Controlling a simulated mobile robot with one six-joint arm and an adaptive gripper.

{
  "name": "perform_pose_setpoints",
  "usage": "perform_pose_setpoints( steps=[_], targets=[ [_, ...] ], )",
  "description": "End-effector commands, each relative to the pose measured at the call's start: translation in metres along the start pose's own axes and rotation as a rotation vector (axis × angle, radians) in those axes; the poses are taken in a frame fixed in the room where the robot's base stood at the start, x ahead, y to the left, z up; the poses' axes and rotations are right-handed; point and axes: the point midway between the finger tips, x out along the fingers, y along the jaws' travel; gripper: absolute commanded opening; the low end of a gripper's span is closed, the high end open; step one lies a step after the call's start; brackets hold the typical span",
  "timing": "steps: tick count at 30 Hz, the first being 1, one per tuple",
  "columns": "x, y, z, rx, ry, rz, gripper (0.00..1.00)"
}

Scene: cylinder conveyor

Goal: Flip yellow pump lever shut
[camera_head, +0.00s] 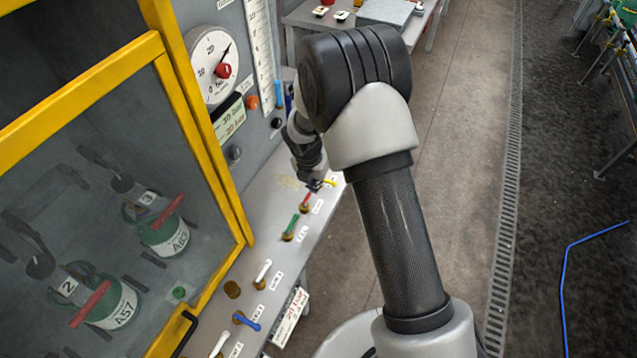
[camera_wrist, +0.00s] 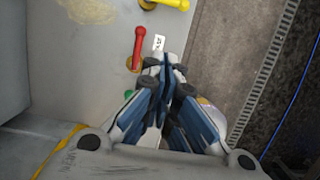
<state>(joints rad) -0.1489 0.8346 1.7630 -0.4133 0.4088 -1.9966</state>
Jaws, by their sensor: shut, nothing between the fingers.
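The yellow lever (camera_head: 329,182) is at the far end of a row of levers on the grey bench ledge, and my gripper partly hides it in the head view. In the wrist view the yellow lever (camera_wrist: 174,4) is at the top edge, its handle lying sideways to the right from a brass base, cut off by the frame. My gripper (camera_head: 314,187) is low over the ledge beside it. In the wrist view my gripper (camera_wrist: 165,64) is shut and empty, its fingertips just below and right of the red lever (camera_wrist: 138,44), apart from the yellow one.
The red lever (camera_head: 305,200), green lever (camera_head: 291,226), white lever (camera_head: 263,272) and blue lever (camera_head: 247,321) line the ledge nearer me. A pressure dial (camera_head: 212,68) is on the panel behind. A yellow-framed cabinet (camera_head: 190,130) with cylinders stands left. Open floor is right.

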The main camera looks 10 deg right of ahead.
Motion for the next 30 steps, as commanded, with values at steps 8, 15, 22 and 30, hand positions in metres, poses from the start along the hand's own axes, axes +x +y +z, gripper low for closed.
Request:
perform_pose_setpoints(
  steps=[8,15,22,30],
  targets=[
    [0.065,-0.001,-0.002,0.001,0.002,-0.002,0.00],
    [0.093,-0.001,0.019,0.005,-0.001,0.000,0.00],
    [0.099,0.000,0.035,0.002,0.000,-0.001,0.00],
    [0.099,-0.001,0.036,0.002,0.001,-0.001,0.00]
  ],
)
